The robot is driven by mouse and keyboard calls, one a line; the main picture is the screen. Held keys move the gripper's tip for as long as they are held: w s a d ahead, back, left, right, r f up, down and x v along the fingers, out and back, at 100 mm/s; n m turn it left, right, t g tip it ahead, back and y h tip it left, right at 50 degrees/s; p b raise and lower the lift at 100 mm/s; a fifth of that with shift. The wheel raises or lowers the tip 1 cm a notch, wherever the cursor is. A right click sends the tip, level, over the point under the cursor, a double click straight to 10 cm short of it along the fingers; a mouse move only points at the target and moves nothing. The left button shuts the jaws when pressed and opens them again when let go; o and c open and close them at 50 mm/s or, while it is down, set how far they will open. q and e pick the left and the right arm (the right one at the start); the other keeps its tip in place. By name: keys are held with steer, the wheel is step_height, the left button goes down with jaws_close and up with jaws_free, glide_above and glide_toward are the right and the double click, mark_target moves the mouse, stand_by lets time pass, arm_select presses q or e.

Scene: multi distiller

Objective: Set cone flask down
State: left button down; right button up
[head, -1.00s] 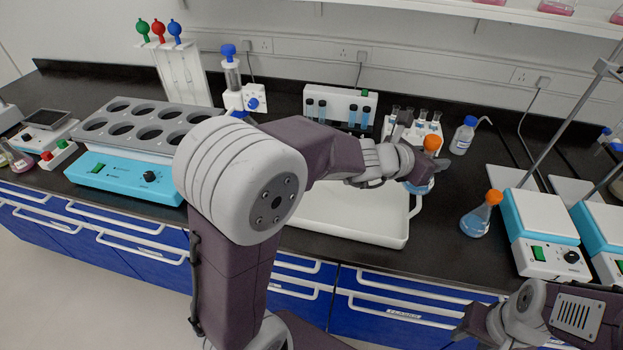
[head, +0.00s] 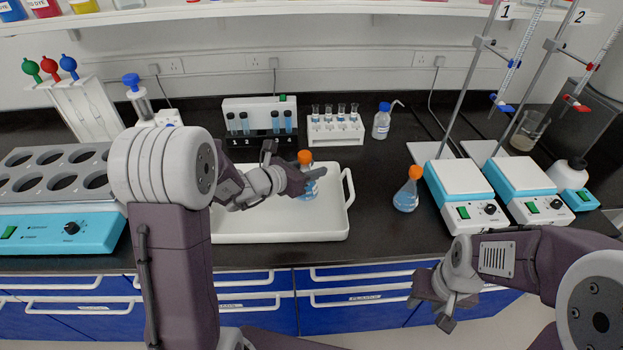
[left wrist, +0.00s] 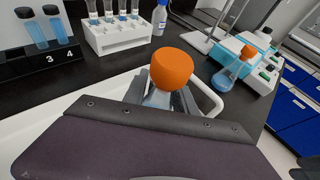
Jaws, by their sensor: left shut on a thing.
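My left gripper (head: 298,180) is shut on a cone flask (head: 309,189) with blue liquid and an orange stopper. The flask is upright over the right part of the white tray (head: 240,232); I cannot tell whether its base touches the tray. In the left wrist view the orange stopper (left wrist: 172,69) stands between the fingers and hides most of the flask. A second, similar cone flask (head: 406,197) stands on the bench right of the tray. My right gripper (head: 430,310) is empty in front of the bench, its fingers apart.
Behind the tray are a tube block (head: 259,115) and a white rack (head: 335,130). A wash bottle (head: 381,122) stands to their right. Two stirrer plates (head: 463,185) with burette stands are at right, and a blue heating unit (head: 60,232) at left. Bare bench lies between tray and second flask.

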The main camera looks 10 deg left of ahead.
arm_select(q)
step_height(320, 180, down, 4)
steer(key=shift+d+r+b, duration=0.1)
steer(key=shift+r+b, duration=0.1)
steer(key=shift+b, duration=0.25)
steer(key=shift+f, duration=0.2)
steer(key=shift+f, duration=0.15)
steer(key=c, duration=1)
jaws_free()
